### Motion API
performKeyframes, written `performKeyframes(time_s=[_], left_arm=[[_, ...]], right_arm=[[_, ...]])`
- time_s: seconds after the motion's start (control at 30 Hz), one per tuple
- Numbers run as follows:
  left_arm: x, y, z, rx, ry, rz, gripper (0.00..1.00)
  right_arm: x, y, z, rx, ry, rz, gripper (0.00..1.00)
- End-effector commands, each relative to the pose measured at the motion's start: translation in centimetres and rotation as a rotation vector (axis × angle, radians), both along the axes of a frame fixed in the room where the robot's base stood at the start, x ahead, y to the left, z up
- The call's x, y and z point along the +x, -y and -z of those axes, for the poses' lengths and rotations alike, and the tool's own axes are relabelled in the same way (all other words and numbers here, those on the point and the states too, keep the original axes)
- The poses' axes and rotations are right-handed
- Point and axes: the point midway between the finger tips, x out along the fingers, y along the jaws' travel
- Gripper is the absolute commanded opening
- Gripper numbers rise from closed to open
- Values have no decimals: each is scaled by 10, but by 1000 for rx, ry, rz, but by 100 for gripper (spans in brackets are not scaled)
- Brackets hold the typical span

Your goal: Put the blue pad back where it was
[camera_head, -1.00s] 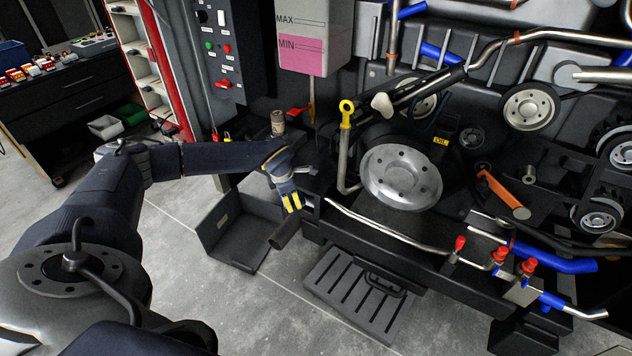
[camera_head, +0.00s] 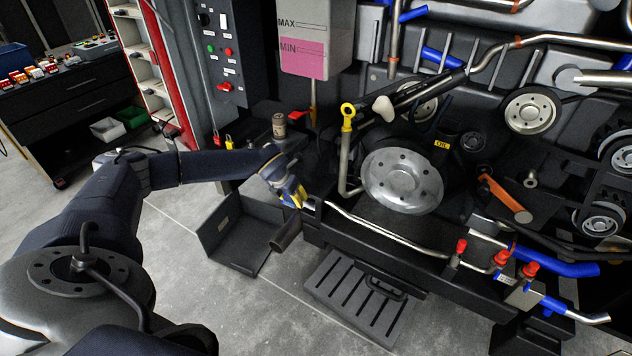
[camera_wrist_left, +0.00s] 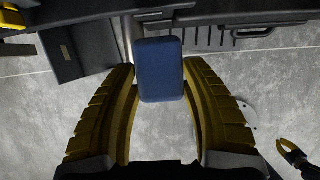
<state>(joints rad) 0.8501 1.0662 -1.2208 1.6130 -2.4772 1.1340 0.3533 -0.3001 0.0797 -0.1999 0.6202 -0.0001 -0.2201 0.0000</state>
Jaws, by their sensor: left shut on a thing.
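In the left wrist view the blue pad (camera_wrist_left: 160,70), a rounded block, sits between the yellow fingers of my left gripper (camera_wrist_left: 160,92). The fingers are shut on it. In the head view my left gripper (camera_head: 298,197) is at the left end of the engine's front frame (camera_head: 375,233), above the floor. The pad cannot be made out there. A small yellow-tipped gripper, seemingly my right one (camera_wrist_left: 287,147), shows at the lower right of the left wrist view; its jaw state is unclear.
A dark open tray (camera_head: 232,237) and a dark round tube end (camera_head: 286,236) are just below my left gripper. A slotted step (camera_head: 350,297) juts out to the right. A thin metal pipe (camera_head: 385,228) runs along the frame. Bare floor (camera_head: 250,315) lies in front.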

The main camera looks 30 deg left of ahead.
Motion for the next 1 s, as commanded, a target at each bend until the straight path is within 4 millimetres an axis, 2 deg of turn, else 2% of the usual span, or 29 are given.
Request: performKeyframes(time_s=[0.03, 0.2, 0.6, 0.8, 1.0], left_arm=[[14, 1, -1, -2, 3, -1, 19], [50, 0, -1, 0, 2, -1, 19], [120, -1, -1, 0, 0, -1, 19], [141, -2, 0, 0, -1, 1, 19], [149, -2, 0, 1, -1, 2, 19]], right_arm=[[0, 0, 0, 0, 0, 0, 0], [-1, 0, 0, 0, -1, 0, 0], [0, 0, 0, 0, 0, 0, 0], [0, 0, 0, 0, 0, 0, 0], [0, 0, 0, 0, 0, 0, 0]])
